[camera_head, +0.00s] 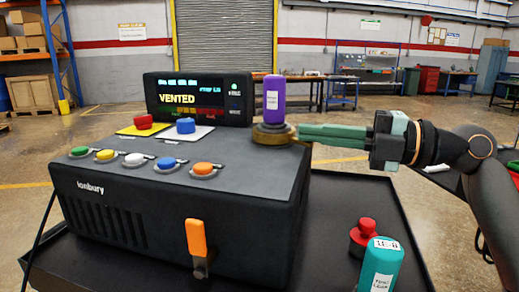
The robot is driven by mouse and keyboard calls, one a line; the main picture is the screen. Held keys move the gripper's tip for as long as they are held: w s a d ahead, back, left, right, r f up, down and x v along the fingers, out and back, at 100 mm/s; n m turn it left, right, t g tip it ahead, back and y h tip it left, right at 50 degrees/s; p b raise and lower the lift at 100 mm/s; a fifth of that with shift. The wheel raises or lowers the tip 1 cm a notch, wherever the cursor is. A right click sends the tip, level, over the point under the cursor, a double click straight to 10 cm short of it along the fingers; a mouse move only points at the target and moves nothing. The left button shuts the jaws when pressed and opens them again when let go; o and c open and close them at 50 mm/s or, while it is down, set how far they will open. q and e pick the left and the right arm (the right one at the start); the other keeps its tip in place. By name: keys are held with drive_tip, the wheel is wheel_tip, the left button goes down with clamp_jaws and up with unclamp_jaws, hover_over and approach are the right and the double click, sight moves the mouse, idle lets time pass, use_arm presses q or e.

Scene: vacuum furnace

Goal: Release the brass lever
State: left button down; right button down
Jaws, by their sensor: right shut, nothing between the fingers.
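The black furnace unit (190,210), marked "Ionbury", stands on a dark tray. On its right rear corner is a round brass-coloured piece (272,138), with a purple labelled cylinder (274,98) upright on it. I cannot tell whether this brass piece is the lever. An orange handle (196,238) hangs on a metal fitting on the front face. My right gripper (300,132) comes in from the right, its green fingers shut and level. Their tips are at the brass piece's right edge; I cannot tell whether they touch. My left gripper is not in view.
Several coloured buttons (133,159) line the unit's top. Behind them are a red knob (143,121), a blue knob (185,125) and a display (195,100) reading "VENTED". A teal bottle (381,268) and a red-topped piece (364,234) stand on the tray (335,215) at right.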

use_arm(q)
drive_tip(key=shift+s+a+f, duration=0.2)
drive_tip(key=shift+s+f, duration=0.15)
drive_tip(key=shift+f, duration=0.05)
use_arm(e)
drive_tip(key=shift+w+d+r, duration=0.15)
drive_tip(key=shift+w+d, duration=0.3)
drive_tip(key=shift+w, duration=0.05)
drive_tip(key=shift+w+d+r, duration=0.15)
drive_tip(key=shift+w+d, duration=0.3)
drive_tip(key=shift+w, duration=0.05)
drive_tip(key=shift+d, duration=0.1)
use_arm(q)
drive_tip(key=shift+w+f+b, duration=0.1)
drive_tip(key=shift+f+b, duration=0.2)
drive_tip(key=shift+b, duration=0.4)
use_arm(e)
drive_tip(key=v, duration=1.1)
drive_tip(key=shift+s+d+f+g, duration=0.15)
drive_tip(key=shift+s+d+g, duration=0.15)
drive_tip(key=shift+s, duration=0.2)
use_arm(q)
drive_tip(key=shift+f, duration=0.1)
